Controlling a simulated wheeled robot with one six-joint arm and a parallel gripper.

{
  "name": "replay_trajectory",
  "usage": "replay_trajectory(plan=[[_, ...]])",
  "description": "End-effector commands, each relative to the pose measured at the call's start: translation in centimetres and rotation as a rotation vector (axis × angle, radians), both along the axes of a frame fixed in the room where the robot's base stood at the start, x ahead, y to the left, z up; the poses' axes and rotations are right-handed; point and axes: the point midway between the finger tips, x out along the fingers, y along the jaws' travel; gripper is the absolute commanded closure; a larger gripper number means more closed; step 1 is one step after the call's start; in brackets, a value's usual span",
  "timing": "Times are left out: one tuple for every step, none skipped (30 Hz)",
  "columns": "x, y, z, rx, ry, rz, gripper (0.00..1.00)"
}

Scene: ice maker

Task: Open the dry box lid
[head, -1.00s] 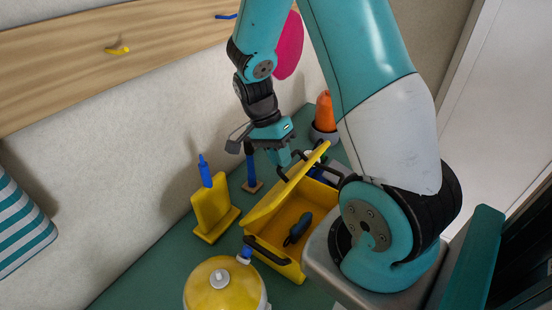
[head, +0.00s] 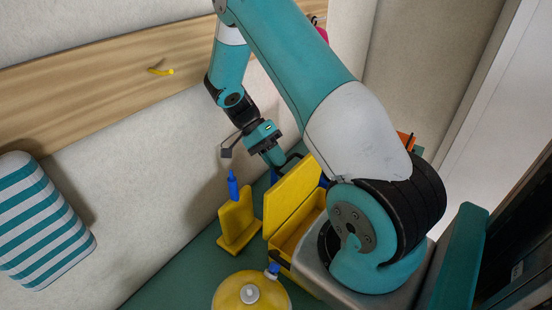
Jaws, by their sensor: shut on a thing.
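The yellow dry box (head: 285,241) sits on the green surface, partly hidden behind my arm. Its yellow lid (head: 291,196) is raised and stands steeply up from the box on its left side. My gripper (head: 277,160) is at the lid's upper edge, near a dark handle (head: 291,160), and is shut on it. The fingertips are small and partly hidden, so the exact contact is hard to see. The box's inside is mostly hidden by my arm and the lid.
A yellow stand (head: 237,222) with a blue-topped piece (head: 233,186) is left of the box.

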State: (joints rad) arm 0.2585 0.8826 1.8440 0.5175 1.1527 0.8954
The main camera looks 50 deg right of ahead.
Motion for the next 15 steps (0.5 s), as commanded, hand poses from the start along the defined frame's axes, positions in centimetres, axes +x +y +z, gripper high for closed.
replay_trajectory(plan=[[-0.13,-0.01,-0.65,0.001,0.001,0.005,1.0],[-0.13,0.0,-0.68,0.002,0.001,0.006,1.0],[-0.14,0.03,-0.71,0.002,0.001,0.006,1.0],[-0.14,0.04,-0.73,0.002,0.002,0.006,1.0],[-0.15,0.06,-0.74,0.002,0.002,0.006,1.0],[-0.16,0.07,-0.76,0.003,0.002,0.007,1.0],[-0.17,0.08,-0.77,0.003,0.003,0.007,1.0],[-0.17,0.09,-0.78,0.003,0.003,0.007,1.0],[-0.18,0.11,-0.79,0.004,0.003,0.008,1.0],[-0.18,0.12,-0.8,0.004,0.003,0.007,1.0],[-0.18,0.12,-0.8,0.004,0.003,0.007,1.0],[-0.18,0.14,-0.81,0.005,0.004,0.008,0.8],[-0.18,0.15,-0.81,0.005,0.004,0.008,0.74],[-0.18,0.15,-0.79,0.005,0.003,0.008,0.67],[-0.16,0.15,-0.76,0.005,0.003,0.008,0.62]])
